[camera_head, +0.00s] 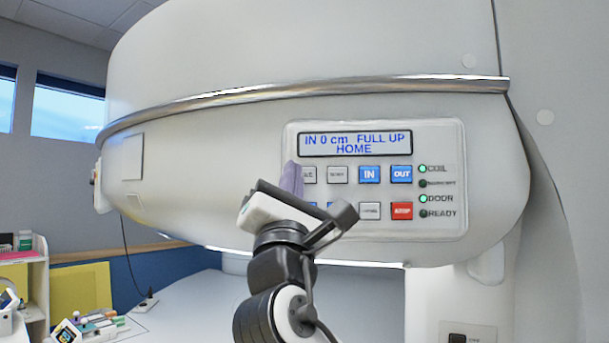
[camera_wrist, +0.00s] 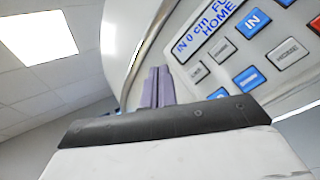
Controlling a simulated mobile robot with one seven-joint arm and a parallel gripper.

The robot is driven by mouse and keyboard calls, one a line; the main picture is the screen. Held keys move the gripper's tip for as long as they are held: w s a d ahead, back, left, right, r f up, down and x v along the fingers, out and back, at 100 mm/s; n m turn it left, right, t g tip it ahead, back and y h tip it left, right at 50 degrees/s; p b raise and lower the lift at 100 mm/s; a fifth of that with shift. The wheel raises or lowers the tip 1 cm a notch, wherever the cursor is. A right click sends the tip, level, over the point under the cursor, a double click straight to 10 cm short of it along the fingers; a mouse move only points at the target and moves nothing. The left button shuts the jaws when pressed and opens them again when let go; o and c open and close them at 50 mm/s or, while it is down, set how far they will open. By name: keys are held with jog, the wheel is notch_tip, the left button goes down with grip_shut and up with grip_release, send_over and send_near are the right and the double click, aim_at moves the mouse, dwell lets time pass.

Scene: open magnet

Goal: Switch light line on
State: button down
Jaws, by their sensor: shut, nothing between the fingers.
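The control panel (camera_head: 440,222) is on the front of the white magnet housing, with a display (camera_head: 355,143) reading "IN 0 cm FULL UP HOME". Below the display are grey, blue and red buttons, and a column of indicator lamps is at the right; the COIL and DOOR lamps glow green. My gripper (camera_head: 293,177) is at the panel's left edge, its purple fingers together and empty, covering the left end of the button rows. In the wrist view my gripper (camera_wrist: 157,88) points toward the housing, left of the buttons. I cannot tell whether the fingertips touch. The light line button's label is not readable.
A metal rail (camera_head: 300,90) runs around the housing above the panel. A white table surface (camera_head: 200,310) lies below. A shelf and a cluster of small items (camera_head: 90,328) are at the lower left. The space left of the panel is clear.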

jog(key=p, duration=0.1)
send_near(305, 168)
jog(key=shift+s+r+x, duration=0.15)
jog(key=shift+x, duration=0.75)
jog(key=shift+s+r+x, duration=0.15)
jog(key=shift+x, duration=0.7)
jog(key=shift+s+r+x, duration=0.15)
jog(key=shift+x, duration=0.75)
jog(key=shift+w+a, duration=0.1)
jog(key=shift+a, duration=0.05)
jog(key=shift+w, duration=0.3)
jog(key=shift+w+p, duration=0.4)
jog(key=shift+w, duration=0.1)
dwell(0.4)
dwell(0.4)
jog(key=shift+s+f, duration=0.1)
jog(key=shift+s, duration=0.8)
jog(key=shift+s+a+b, duration=0.2)
jog(key=shift+s+b, duration=0.1)
jog(key=shift+s, duration=0.95)
jog(key=shift+s+a+b, duration=0.25)
jog(key=shift+s+b, duration=0.05)
jog(key=shift+s, duration=0.95)
